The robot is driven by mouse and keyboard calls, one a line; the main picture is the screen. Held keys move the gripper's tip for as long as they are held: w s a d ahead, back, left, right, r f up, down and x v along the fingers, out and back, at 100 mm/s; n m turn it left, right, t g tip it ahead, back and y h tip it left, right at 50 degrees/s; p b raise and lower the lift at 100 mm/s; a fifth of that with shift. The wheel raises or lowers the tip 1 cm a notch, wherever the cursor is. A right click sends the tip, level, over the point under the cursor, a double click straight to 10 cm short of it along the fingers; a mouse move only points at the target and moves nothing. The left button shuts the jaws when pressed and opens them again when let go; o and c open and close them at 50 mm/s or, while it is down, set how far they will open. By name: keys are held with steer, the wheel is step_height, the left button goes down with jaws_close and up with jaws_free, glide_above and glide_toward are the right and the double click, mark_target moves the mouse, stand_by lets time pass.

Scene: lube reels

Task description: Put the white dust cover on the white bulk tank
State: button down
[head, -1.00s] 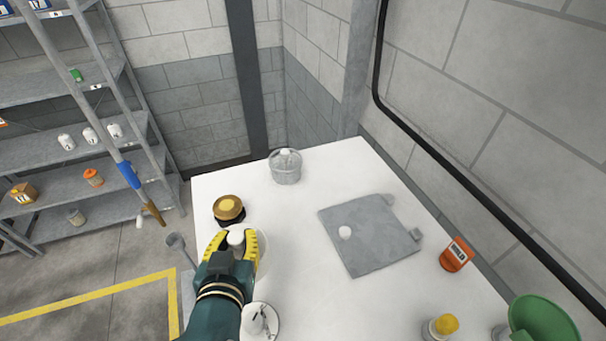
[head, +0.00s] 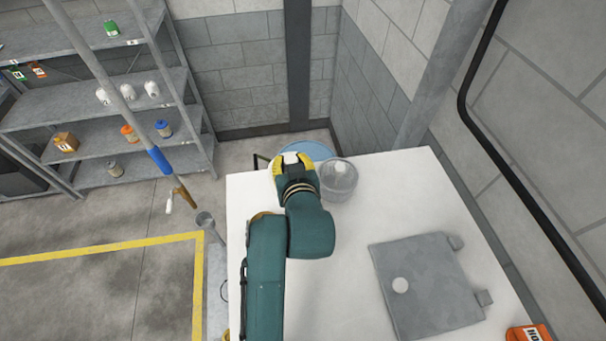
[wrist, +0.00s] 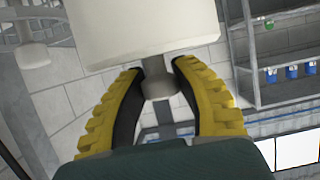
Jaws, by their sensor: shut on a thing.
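In the wrist view, my gripper (wrist: 158,75) is shut on the knob of the white dust cover (wrist: 145,28), which has a broad, smooth white body. In the head view, my gripper (head: 291,159) is at the table's far left edge, beside a clear cover. The white knob (head: 290,157) shows between its yellow fingers, and the cover's body is mostly hidden. I cannot make out a white bulk tank in either view.
The clear cover (head: 339,184) with a white knob stands close right of my gripper. A blue round rim (head: 310,149) shows beyond the table's (head: 340,270) far edge. A grey plate (head: 428,285) lies at right. Shelves (head: 100,147) stand at far left.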

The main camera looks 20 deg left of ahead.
step_height(320, 180, down, 6)
steer(key=shift+f+p, duration=0.1)
steer(key=shift+p, duration=0.35)
steer(key=c, duration=0.8)
jaws_free()
steer(key=shift+f, duration=0.1)
steer(key=shift+s+r, duration=0.1)
steer(key=shift+r, duration=0.15)
steer(key=b+v, duration=0.2)
steer(key=v, duration=0.9)
steer(key=shift+s+d, duration=0.15)
steer(key=shift+s, duration=0.2)
